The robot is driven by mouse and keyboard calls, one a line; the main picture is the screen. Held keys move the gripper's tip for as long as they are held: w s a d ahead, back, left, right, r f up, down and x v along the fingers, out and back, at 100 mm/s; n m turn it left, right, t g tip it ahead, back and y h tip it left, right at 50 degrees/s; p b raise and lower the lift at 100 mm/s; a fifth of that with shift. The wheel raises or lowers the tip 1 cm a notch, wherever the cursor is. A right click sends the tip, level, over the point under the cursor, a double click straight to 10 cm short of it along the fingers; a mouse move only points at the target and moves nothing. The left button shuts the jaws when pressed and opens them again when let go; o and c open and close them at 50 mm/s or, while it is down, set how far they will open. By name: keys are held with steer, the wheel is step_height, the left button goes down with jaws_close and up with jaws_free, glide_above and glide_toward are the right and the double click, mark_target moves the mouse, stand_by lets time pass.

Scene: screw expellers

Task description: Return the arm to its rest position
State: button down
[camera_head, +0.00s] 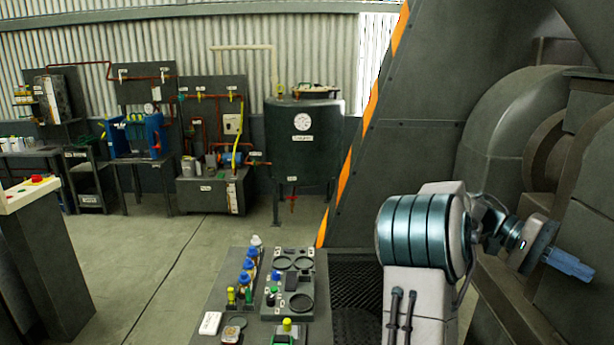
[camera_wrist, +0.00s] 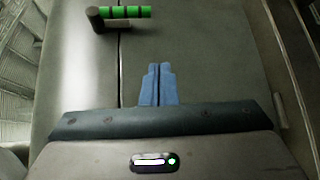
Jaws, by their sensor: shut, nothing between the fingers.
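My gripper (camera_head: 571,265) is at the right of the head view, at the end of my arm, which reaches to the right beside the large grey machine (camera_head: 420,150). Its blue fingers point right and slightly down. In the wrist view my gripper (camera_wrist: 158,70) shows its two blue fingers together, shut with nothing between them. Beyond them lies a grey machine panel (camera_wrist: 200,50). A handle with a green, black-banded grip (camera_wrist: 125,12) sticks out at the upper left of the wrist view, apart from the fingers.
A low bench (camera_head: 228,290) with several bottles and round-welled trays stands in front, left of my arm. A control console (camera_head: 45,250) is at the left edge. A dark tank (camera_head: 303,150) and workbenches line the back wall. The floor (camera_head: 150,270) between is clear.

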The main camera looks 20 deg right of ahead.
steer(key=w+a+f+n+t+y, duration=0.1)
steer(key=w+a+f+n+t, duration=0.2)
steer(key=a, duration=0.4)
steer(key=w+a+f+n+t, duration=0.1)
steer(key=a+f+n+t, duration=0.1)
steer(key=a+f+t, duration=0.4)
steer(key=w+a+f+n+t+y, duration=0.1)
steer(key=w+a+n+t, duration=0.15)
steer(key=a, duration=0.55)
steer(key=s+a+f+n+t+y, duration=0.1)
steer(key=s+a+n+t+y, duration=0.1)
steer(key=a, duration=0.9)
steer(key=s+a+f+n+t+y, duration=0.1)
steer(key=a+t, duration=0.4)
steer(key=a, duration=0.7)
steer(key=shift+s+f+n+y, duration=0.4)
steer(key=shift+f+n, duration=0.2)
steer(key=shift+n, duration=0.35)
